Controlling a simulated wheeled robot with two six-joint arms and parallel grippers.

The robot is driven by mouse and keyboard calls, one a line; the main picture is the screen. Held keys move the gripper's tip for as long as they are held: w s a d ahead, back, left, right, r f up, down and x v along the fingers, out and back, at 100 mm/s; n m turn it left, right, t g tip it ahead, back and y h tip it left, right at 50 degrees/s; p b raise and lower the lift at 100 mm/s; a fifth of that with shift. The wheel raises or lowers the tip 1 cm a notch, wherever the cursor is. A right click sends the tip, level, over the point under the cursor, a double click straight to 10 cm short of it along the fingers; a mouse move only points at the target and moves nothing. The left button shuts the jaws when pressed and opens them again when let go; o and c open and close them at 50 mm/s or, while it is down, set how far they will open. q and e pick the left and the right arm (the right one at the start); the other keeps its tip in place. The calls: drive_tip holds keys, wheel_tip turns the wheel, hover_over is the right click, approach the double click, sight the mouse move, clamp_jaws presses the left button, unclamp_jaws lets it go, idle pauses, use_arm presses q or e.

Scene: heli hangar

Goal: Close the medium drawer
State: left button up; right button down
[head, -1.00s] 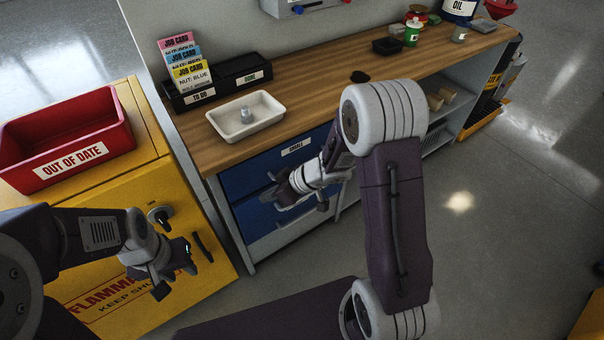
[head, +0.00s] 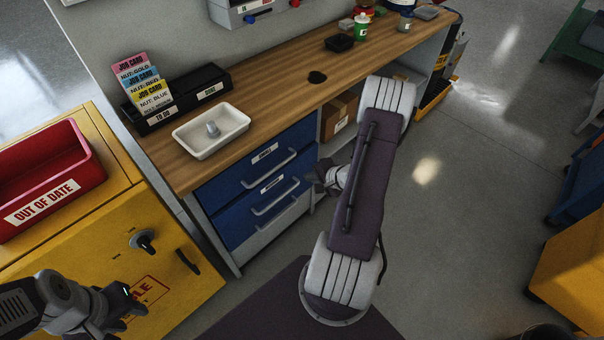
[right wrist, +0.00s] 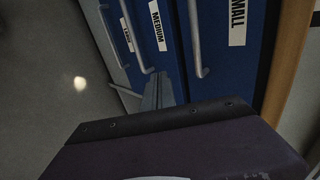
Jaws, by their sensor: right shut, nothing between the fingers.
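The medium drawer (head: 235,226) is a blue front with a pale bar handle, below the small drawer (head: 228,186) in the workbench. Its front looks about level with the small drawer's, with no open gap visible from above. In the right wrist view the label of the medium drawer (right wrist: 157,25) shows beside its handle. My right gripper (head: 318,182) is shut and empty, just in front of the drawers' right side; its fingertips (right wrist: 157,88) show near the medium handle, contact unclear. My left gripper (head: 132,304) is before the yellow cabinet, its jaws unclear.
The yellow cabinet (head: 100,240) with a red bin (head: 45,170) stands left of the workbench. A white tray (head: 180,135) and card holder (head: 215,90) are on the worktop (head: 290,95). Open shelving with a cardboard box (head: 338,112) adjoins the drawers.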

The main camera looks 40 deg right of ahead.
sight(284, 167)
drive_tip(key=x, duration=0.3)
drive_tip(key=w+r+b+x, duration=0.1)
drive_tip(key=x, duration=0.3)
drive_tip(key=b+x, duration=0.1)
drive_tip(key=x, duration=0.2)
drive_tip(key=shift+w+a+r, duration=0.1)
drive_tip(key=shift+w, duration=0.75)
drive_tip(key=shift+w+r, duration=0.2)
drive_tip(key=shift+w, duration=0.05)
drive_tip(key=shift+w+a+r+p, duration=0.1)
drive_tip(key=shift+w+p, duration=0.35)
drive_tip(key=shift+p, duration=0.2)
drive_tip(key=shift+w, duration=0.3)
